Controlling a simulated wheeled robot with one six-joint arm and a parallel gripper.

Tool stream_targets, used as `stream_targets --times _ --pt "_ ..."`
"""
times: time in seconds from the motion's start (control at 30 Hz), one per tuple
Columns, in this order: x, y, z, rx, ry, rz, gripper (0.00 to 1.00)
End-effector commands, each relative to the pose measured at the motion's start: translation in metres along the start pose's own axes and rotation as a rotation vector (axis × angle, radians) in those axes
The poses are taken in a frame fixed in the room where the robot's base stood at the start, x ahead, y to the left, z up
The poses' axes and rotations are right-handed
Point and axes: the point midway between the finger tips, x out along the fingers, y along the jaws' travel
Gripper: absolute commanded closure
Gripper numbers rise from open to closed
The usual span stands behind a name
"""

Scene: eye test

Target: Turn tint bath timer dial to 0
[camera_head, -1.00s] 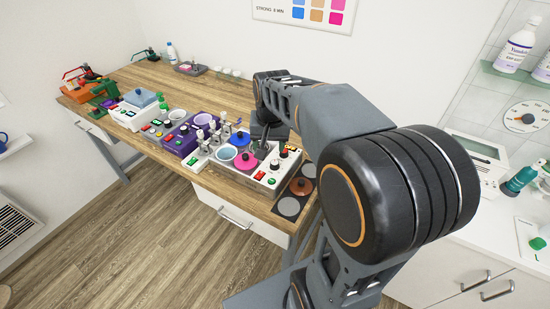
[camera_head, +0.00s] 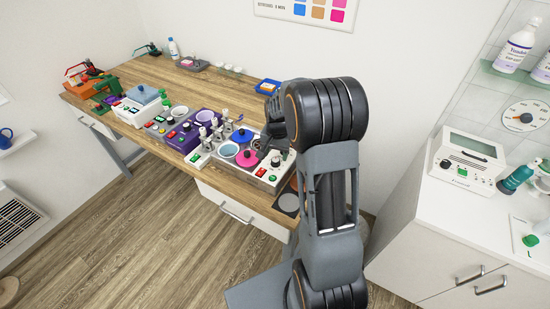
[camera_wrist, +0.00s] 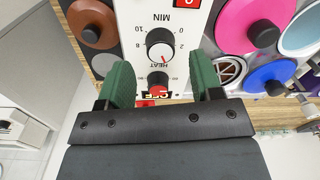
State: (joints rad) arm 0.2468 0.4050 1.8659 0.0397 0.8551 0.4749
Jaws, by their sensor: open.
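The tint bath (camera_head: 262,173) is a pale box with pots, pink and blue lids and a knob panel at the table's front right corner. The pointer's exact reading is too small to tell. A second knob (camera_wrist: 157,79) lies near the word HEAT. My gripper (camera_wrist: 162,78) is open, its green fingers apart on either side of the panel around that second knob, apparently empty. In the head view my arm hides most of the gripper.
Beside the dial are a brown lid (camera_wrist: 92,24), a pink lid (camera_wrist: 258,22) and a blue lid (camera_wrist: 270,76). More baths and bottles fill the table's left; a white counter (camera_head: 450,215) is right.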

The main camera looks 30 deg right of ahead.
Motion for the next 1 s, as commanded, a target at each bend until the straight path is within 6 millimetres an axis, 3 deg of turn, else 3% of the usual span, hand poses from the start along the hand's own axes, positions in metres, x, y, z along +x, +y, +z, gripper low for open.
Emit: stream_targets --times 0.3,0.7,1.0 --pt "0.031 0.000 0.001 -0.001 -0.002 0.001 0.41" --pt "0.035 0.000 0.000 -0.001 0.001 0.000 0.42" --pt "0.035 0.000 0.000 -0.001 0.000 0.000 0.70"
